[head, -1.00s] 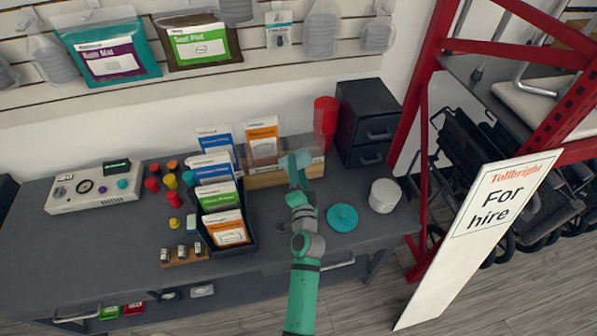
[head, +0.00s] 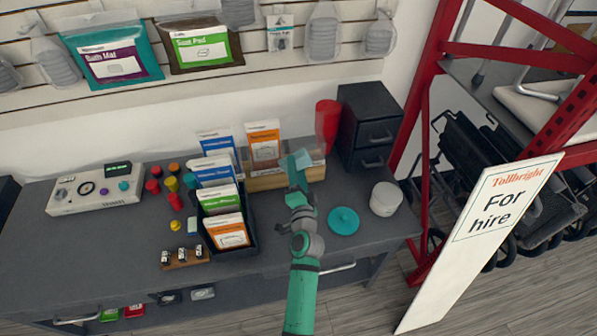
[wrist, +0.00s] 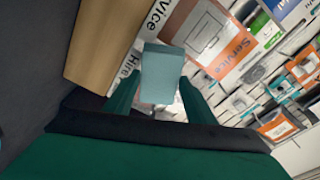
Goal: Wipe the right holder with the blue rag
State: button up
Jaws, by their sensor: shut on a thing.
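My gripper (head: 299,172) is shut on the blue rag (head: 300,159), a small pale teal-blue folded piece. The rag also shows between my fingers in the wrist view (wrist: 161,75). The right holder (head: 265,183) is a low wooden block with a clear front, standing at the back of the desk. It holds an orange-and-white leaflet (head: 264,147). The rag is in front of the holder's right part and hides some of it; I cannot tell whether they touch. In the wrist view, the holder's wood (wrist: 103,40) is left of the rag.
A black leaflet rack (head: 250,240) stands left of my arm. A teal lid (head: 343,221) and a white pot (head: 385,199) are on the right. A red cup (head: 327,118) and black drawers (head: 370,125) stand behind. Open desktop lies around the lid.

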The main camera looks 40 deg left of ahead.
aim_at(308, 164)
jog(key=shift+w+a, duration=0.3)
jog(key=shift+w, duration=0.1)
jog(key=shift+w+d+r, duration=0.1)
jog(key=shift+w+d, duration=0.55)
jog(key=shift+w, duration=0.2)
jog(key=shift+w+d, duration=0.7)
jog(key=shift+d, duration=0.1)
jog(key=shift+a, duration=0.3)
jog(key=shift+s+a, duration=1.6)
jog(key=shift+s, duration=0.05)
jog(key=shift+w+d+v, duration=0.15)
jog(key=shift+v, duration=0.65)
jog(key=shift+w+d+v, duration=0.1)
jog(key=shift+d+v, duration=0.05)
jog(key=shift+v, duration=0.7)
jog(key=shift+w+d+v, duration=0.15)
jog(key=shift+v, duration=0.65)
jog(key=shift+s+d, duration=0.4)
jog(key=shift+d, duration=0.05)
